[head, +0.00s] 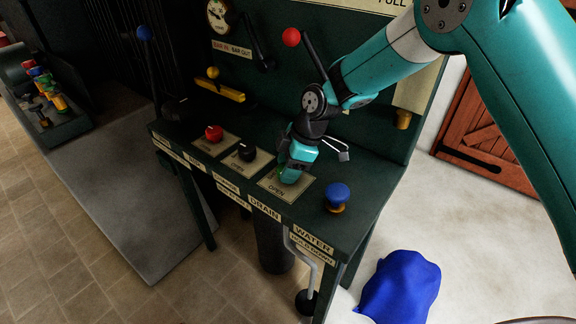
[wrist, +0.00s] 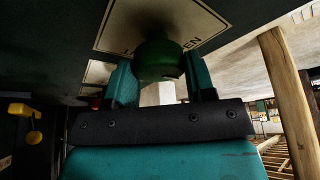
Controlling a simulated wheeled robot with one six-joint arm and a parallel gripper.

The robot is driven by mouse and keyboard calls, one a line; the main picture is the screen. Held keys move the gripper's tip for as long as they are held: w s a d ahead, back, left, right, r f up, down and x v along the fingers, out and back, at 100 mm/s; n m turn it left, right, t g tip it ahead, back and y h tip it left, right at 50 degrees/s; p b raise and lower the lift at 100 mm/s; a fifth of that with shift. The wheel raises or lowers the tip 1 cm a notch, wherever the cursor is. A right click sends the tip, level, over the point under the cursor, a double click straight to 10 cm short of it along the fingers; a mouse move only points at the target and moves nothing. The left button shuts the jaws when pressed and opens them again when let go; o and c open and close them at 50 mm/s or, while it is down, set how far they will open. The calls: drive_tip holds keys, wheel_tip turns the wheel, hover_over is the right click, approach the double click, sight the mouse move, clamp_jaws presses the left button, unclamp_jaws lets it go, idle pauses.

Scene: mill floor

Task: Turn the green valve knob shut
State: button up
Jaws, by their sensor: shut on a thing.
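The green valve knob (wrist: 160,62) sits on a cream plate (wrist: 205,18) on the dark green panel, above the DRAIN label (head: 264,208). In the wrist view my gripper (wrist: 160,80) has one finger on each side of the knob and is shut on it. In the head view my gripper (head: 293,172) points down at the cream plate marked OPEN (head: 277,194) and hides nearly all of the knob. How far the knob is turned cannot be told.
A blue knob (head: 338,195) stands close on the right, by the WATER label. A black knob (head: 246,151) and a red knob (head: 213,133) stand on the left. Upright levers with a red ball (head: 291,37) and a blue ball (head: 145,33) rise behind. A blue cloth (head: 401,288) lies below right.

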drive_tip(key=shift+m, duration=0.3)
drive_tip(key=m+t+b, duration=0.1)
drive_tip(key=m+t, duration=0.1)
drive_tip(key=m, duration=0.2)
drive_tip(key=shift+s, duration=0.1)
drive_tip(key=m+t+h, duration=0.1)
drive_tip(key=m, duration=0.3)
drive_tip(key=shift+a+m, duration=0.1)
drive_tip(key=shift+m, duration=0.3)
drive_tip(key=m, duration=0.2)
drive_tip(key=m+t+h, duration=0.1)
drive_tip(key=m, duration=0.1)
drive_tip(key=shift+t+h, duration=0.3)
drive_tip(key=shift+s+a+m+h, duration=0.1)
drive_tip(key=shift+m+h, duration=0.6)
drive_tip(key=shift+m, duration=1.5)
drive_tip(key=o, duration=0.9)
drive_tip(key=shift+r, duration=0.1)
